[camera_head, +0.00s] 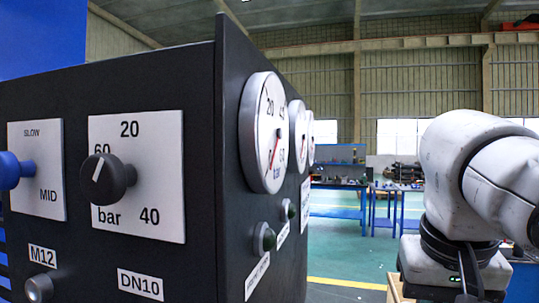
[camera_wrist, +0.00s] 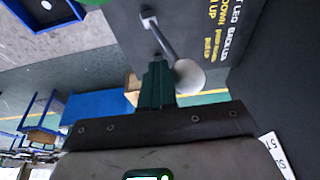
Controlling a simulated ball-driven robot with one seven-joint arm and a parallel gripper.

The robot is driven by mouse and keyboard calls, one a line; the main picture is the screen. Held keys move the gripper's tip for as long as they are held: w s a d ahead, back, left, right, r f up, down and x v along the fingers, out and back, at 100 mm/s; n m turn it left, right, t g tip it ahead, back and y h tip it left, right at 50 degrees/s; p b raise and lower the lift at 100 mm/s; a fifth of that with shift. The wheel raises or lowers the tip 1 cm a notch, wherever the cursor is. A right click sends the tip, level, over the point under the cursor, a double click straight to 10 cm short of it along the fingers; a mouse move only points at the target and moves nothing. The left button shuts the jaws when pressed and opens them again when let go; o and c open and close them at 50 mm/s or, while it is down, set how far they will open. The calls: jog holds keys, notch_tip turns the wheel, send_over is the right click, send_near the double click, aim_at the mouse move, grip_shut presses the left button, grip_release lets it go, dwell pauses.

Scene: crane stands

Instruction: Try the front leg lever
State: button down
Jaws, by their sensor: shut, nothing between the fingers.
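In the wrist view a lever (camera_wrist: 168,40) has a thin metal rod and a pale ball knob (camera_wrist: 189,76). It stands out from a dark panel. My gripper (camera_wrist: 157,70) has dark green fingers, closed together and empty, just left of the knob. Whether they touch the knob or rod cannot be told. Which leg this lever serves cannot be read for certain. The head view shows neither lever nor gripper.
My white arm is at right. Blue workbenches (camera_head: 338,195) stand far behind on open green floor.

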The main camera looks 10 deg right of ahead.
jog(key=shift+w+a, duration=0.15)
jog(key=shift+a, duration=0.3)
dwell(0.3)
dwell(0.7)
jog(key=s+d, duration=0.3)
jog(key=d, duration=0.3)
notch_tip(320, 180, up, 10)
jog(key=p, duration=0.8)
jog(key=shift+w+d, duration=0.2)
jog(key=shift+s, duration=0.1)
